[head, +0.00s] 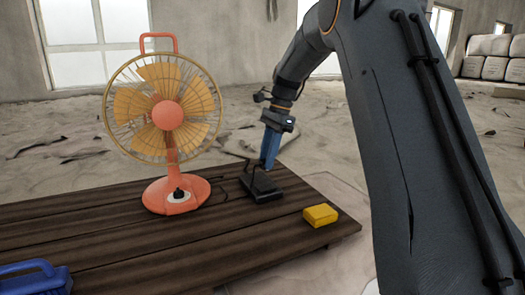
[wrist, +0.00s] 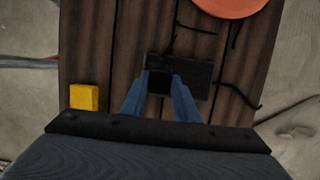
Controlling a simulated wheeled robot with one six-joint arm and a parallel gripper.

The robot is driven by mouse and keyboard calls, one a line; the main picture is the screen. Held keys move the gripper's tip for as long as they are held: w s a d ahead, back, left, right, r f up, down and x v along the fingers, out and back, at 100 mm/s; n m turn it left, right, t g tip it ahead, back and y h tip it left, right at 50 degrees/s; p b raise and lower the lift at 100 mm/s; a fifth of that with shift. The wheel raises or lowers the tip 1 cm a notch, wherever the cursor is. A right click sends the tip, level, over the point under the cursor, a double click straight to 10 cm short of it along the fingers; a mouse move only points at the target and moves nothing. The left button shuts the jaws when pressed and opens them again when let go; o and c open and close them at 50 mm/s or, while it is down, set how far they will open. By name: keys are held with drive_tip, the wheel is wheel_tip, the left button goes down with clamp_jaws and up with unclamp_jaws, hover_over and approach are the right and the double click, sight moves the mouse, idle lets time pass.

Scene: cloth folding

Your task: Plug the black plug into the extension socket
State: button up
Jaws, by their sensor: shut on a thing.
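My gripper (head: 268,160) points down over the black extension socket (head: 262,191), which lies on the wooden table. In the wrist view my two blue fingers (wrist: 159,84) are shut on the black plug (wrist: 158,82), which sits between their tips. The plug is directly over the left part of the dark socket block (wrist: 198,76). I cannot tell whether the plug touches the socket or is seated in it. The socket's holes are hidden. In the head view the plug is mostly hidden by the fingers and blends with the dark socket.
An orange fan (head: 166,125) stands left of the socket on the table (head: 130,262). A yellow block (head: 320,215) lies near the table's right edge. A blue object (head: 35,278) is at the front left. Black cable (wrist: 238,95) lies beside the socket.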

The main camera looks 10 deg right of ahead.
drive_tip(key=shift+w, duration=0.15)
idle(0.3)
drive_tip(key=shift+f+b, duration=2.25)
drive_tip(key=shift+f, duration=0.6)
drive_tip(key=shift+p, duration=1.05)
drive_tip(key=shift+f, duration=0.55)
idle(0.4)
drive_tip(key=o, duration=1.1)
drive_tip(key=shift+c, duration=0.2)
